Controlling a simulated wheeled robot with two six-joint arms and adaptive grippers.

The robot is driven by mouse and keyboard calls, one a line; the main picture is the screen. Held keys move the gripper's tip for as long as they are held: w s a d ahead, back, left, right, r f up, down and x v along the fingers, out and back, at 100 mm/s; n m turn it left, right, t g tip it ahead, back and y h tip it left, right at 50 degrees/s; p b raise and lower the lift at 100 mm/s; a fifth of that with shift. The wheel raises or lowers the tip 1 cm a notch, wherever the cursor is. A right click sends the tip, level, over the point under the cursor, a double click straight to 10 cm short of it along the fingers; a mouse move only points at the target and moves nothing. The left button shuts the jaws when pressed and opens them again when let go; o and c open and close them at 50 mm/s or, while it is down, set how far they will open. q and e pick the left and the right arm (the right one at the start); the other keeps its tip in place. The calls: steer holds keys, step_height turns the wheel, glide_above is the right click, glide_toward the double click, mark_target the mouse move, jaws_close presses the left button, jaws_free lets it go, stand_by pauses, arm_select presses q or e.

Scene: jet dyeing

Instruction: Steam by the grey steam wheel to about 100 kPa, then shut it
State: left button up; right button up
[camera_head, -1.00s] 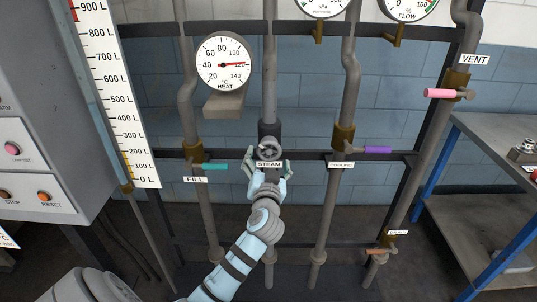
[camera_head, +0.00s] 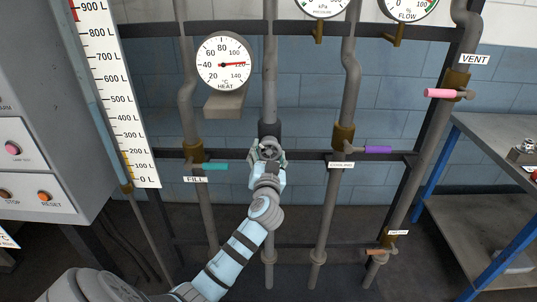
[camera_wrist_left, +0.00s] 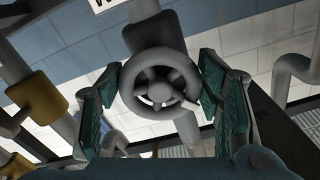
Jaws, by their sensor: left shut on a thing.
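The grey steam wheel (camera_head: 270,149) sits on the middle vertical pipe. In the left wrist view the spoked steam wheel (camera_wrist_left: 160,82) faces the camera. My left gripper (camera_head: 268,152) is shut on the wheel, its teal-padded fingers (camera_wrist_left: 163,88) on either side of the rim. The STEAM label is hidden behind the gripper. The pressure gauge (camera_head: 322,7) is cut off by the top edge of the head view, so its reading cannot be told. My right gripper is not in view.
The HEAT dial (camera_head: 223,62) reads just under 120 °C. Teal fill handle (camera_head: 214,166) is left of the wheel, purple cooling handle (camera_head: 377,150) right. The pink vent handle (camera_head: 440,93) is at upper right. A control cabinet (camera_head: 45,120) stands at left, a bench (camera_head: 490,150) at right.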

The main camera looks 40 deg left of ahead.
arm_select(q)
steer(key=shift+m, duration=0.3)
steer(key=m+p, duration=0.2)
steer(key=m, duration=0.2)
steer(key=shift+a+r, duration=0.1)
steer(key=shift+r, duration=0.05)
steer(key=m+p, duration=0.2)
steer(key=m, duration=0.2)
steer(key=shift+s, duration=0.1)
steer(key=shift+a+m, duration=0.1)
steer(key=shift+m, duration=0.2)
steer(key=o, duration=1.2)
steer(key=shift+c, duration=0.2)
steer(key=v, duration=1.2)
